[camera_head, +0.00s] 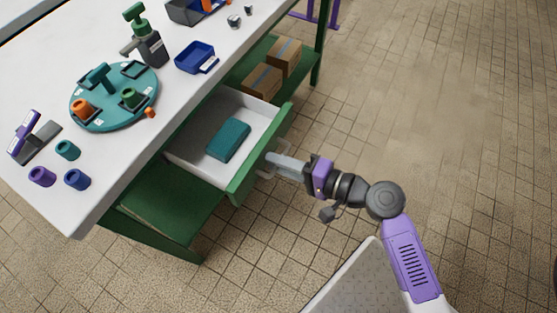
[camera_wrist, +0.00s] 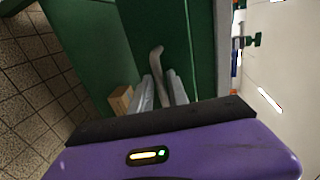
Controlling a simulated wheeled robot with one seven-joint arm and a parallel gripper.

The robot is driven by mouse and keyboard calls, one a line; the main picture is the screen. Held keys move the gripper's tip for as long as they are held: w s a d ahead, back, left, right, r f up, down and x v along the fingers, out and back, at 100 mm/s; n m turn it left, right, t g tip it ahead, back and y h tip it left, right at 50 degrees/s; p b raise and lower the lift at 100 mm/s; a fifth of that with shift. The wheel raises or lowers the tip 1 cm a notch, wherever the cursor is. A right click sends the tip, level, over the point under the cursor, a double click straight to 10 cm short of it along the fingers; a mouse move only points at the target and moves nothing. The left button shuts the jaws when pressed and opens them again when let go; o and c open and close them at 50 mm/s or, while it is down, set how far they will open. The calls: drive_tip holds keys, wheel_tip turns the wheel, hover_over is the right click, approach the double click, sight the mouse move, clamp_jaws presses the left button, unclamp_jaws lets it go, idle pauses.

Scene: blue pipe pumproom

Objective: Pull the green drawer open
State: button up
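The green drawer (camera_head: 257,158) stands pulled out from under the white-topped workbench, with its white inside showing. A teal box (camera_head: 229,140) lies in it. Its pale bar handle (camera_head: 262,157) is on the green front, and in the wrist view the handle (camera_wrist: 157,62) runs down between my fingers. My gripper (camera_head: 274,160) reaches the handle from the right; in the wrist view my gripper (camera_wrist: 163,88) has a finger close on each side of the bar, with little gap, and looks shut on it. The fingertips' exact contact is partly hidden.
Cardboard boxes (camera_head: 262,82) sit on the green lower shelf. The tiled floor (camera_head: 430,110) at right is clear.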

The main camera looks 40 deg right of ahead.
drive_tip(key=v, duration=0.7)
drive_tip(key=shift+s, duration=0.35)
drive_tip(key=shift+d, duration=0.15)
idle(0.3)
